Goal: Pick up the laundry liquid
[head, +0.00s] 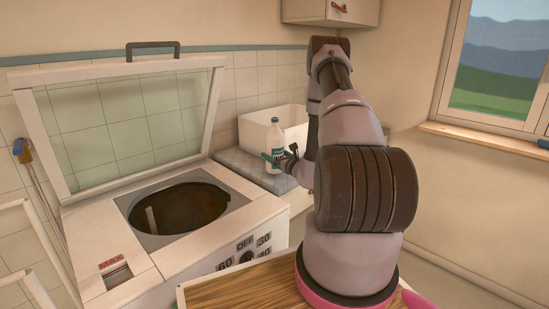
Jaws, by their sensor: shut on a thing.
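My arm hides part of the counter to the right. I cannot tell whether the bottle's base touches the counter.
A top-loading washing machine (90,240) stands at left with its glass lid (125,120) raised and its drum open. A white basin (252,128) is behind the bottle. A wall cabinet (315,10) hangs above. A wooden surface (240,287) is in front. A window is at right.

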